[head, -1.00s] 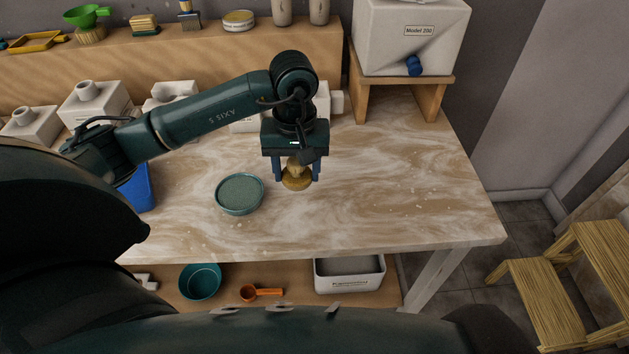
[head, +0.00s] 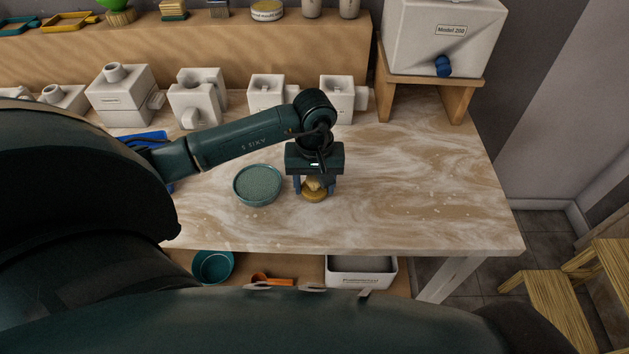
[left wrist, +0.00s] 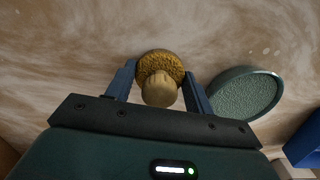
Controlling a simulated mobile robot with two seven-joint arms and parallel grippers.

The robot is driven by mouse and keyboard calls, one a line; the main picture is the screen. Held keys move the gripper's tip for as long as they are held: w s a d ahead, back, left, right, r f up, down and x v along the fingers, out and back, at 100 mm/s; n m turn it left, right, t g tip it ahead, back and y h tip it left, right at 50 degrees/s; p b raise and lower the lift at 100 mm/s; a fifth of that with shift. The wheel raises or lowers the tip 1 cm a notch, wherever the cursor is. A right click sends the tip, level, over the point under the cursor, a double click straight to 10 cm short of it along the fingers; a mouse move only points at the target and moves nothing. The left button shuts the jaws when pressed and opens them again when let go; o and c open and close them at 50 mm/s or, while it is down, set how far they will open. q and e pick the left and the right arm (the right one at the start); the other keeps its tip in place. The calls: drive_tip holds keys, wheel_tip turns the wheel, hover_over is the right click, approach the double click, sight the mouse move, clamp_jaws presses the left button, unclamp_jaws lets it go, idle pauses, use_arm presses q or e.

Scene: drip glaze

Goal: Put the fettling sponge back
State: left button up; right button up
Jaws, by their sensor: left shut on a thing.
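The fettling sponge, a yellow-brown round pad with a pale knob-shaped grip (head: 315,193), is between the fingers of my left gripper (head: 314,185). The fingers are shut on the knob. In the left wrist view the sponge (left wrist: 160,66) shows beyond the fingertips of the left gripper (left wrist: 160,82), pad side away from me. It is low over the marbled tabletop; I cannot tell whether it touches. A round teal dish with a speckled inside (head: 258,184) lies just left of the sponge, apart from it; it also shows in the left wrist view (left wrist: 246,95). My right gripper is not in view.
Several white plaster moulds (head: 196,98) line the back of the table. A blue object (head: 150,138) is partly hidden behind my arm. A white container on a wooden stand (head: 443,38) is at back right. A teal bowl (head: 213,265) and white bin (head: 361,272) are below. The table's right is clear.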

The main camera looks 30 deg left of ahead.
sight(314, 178)
use_arm(q)
drive_tip(key=shift+f+b, duration=0.25)
drive_tip(key=shift+b, duration=0.05)
drive_tip(key=o, duration=0.9)
drive_tip(key=shift+r, duration=0.1)
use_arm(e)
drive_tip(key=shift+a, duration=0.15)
use_arm(q)
drive_tip(key=shift+r+p, duration=0.25)
drive_tip(key=shift+p, duration=0.1)
drive_tip(key=shift+r, duration=0.3)
wheel_tip(314, 178, up, 11)
drive_tip(key=shift+r+b, duration=0.15)
drive_tip(key=shift+b, duration=0.5)
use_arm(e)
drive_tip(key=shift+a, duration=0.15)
use_arm(q)
drive_tip(key=shift+s, duration=0.1)
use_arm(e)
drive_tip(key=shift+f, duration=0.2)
